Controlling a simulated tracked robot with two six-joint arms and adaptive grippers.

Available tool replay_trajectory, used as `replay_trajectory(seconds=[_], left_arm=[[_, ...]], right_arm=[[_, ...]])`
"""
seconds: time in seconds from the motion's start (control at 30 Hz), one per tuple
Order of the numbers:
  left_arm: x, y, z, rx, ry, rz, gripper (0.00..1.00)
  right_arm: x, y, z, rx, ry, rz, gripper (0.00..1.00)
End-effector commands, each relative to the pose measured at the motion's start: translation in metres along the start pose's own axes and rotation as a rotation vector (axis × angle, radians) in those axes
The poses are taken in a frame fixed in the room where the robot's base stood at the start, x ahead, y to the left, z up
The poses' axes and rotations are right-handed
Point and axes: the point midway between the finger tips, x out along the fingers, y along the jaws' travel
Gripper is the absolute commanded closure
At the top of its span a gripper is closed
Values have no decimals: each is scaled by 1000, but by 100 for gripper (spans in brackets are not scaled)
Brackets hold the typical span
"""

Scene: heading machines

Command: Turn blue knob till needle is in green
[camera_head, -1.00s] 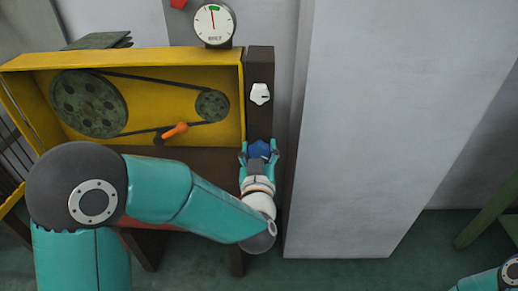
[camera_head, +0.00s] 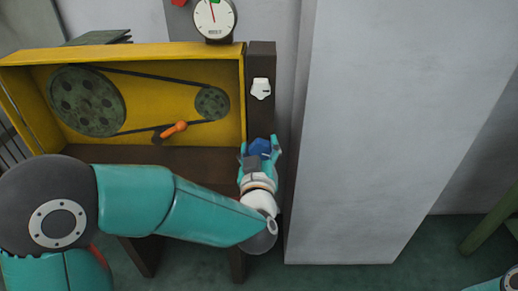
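The blue knob (camera_head: 260,147) is on the dark post (camera_head: 261,112), below a white switch. My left gripper (camera_head: 259,146) is at the knob, with its teal fingers on either side of it. Whether the fingers press on the knob or stand slightly apart from it is too small to tell. The round white gauge (camera_head: 215,17) is at the top, cut by the picture edge. Its red needle points almost straight up, at or near the left edge of the small green patch. My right gripper is out of view.
The white switch (camera_head: 261,88) sits above the knob. A yellow housing (camera_head: 120,55) with belt pulleys and an orange handle (camera_head: 174,130) is to the left. A pale wall column (camera_head: 385,130) stands close on the right.

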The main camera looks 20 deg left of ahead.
Motion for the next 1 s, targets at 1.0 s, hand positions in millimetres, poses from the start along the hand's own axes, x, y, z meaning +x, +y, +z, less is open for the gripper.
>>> replay_trajectory(seconds=[1.0], left_arm=[[-94, 1, 1, 1, -1, 6, 19]], right_arm=[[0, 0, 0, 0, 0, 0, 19]])
